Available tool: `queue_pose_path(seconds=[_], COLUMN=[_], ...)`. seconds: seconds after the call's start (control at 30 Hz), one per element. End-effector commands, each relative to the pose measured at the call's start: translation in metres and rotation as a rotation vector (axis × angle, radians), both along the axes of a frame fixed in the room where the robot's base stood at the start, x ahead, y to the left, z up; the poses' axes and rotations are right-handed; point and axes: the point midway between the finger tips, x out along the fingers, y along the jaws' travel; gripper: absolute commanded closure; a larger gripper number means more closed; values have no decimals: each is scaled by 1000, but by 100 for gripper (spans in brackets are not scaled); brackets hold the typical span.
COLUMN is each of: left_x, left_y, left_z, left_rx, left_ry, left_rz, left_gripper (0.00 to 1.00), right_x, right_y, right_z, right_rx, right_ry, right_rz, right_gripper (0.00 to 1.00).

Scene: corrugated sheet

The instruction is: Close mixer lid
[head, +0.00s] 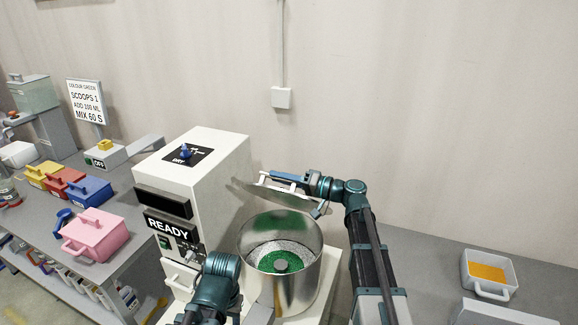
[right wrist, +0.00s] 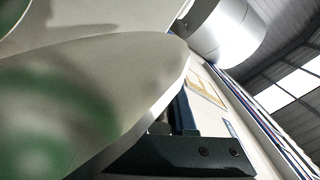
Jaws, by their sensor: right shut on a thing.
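The white mixer (head: 222,165) stands mid-picture with a READY display. Its metal bowl (head: 300,275) is open at the top and holds green and white material around a grey hub. The metal lid (head: 278,198) is raised and tilted above the bowl's far rim, apart from it. My right gripper (head: 282,179) is shut on the lid near its upper edge. In the right wrist view the lid (right wrist: 110,85) fills the left side, with a green reflection, and a dark gripper finger (right wrist: 180,152) lies against it. My left arm shows at the bottom, but its fingertips do not.
A pink lidded box (head: 92,235), a blue box (head: 88,191) and other coloured boxes stand on the left bench. A white container with orange material (head: 489,271) is on the right bench. Bare bench lies between it and my right arm.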

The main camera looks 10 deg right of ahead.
Motion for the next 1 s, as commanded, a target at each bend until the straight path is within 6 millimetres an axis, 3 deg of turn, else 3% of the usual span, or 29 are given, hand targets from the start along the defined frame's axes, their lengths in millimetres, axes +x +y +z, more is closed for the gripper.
queue_pose_path(seconds=[0.03,0.1,0.5,0.8,1.0], left_x=[0,0,0,0,0], left_y=[0,0,0,0,0], left_z=[-16,-28,-112,-167,-191], left_rx=[0,0,0,0,0], left_ry=[0,0,0,0,0], left_rz=[0,1,0,0,0], left_gripper=[50,50,50,50,50], right_x=[-16,-29,-86,-104,-107], right_y=[8,17,56,70,72], right_z=[-16,-28,-112,-167,-192], right_rx=[-25,-61,-272,-399,-433], right_ry=[-37,-93,-403,-590,-639], right_rz=[0,0,-1,-1,-1], right_gripper=[100,100,100,100,100])
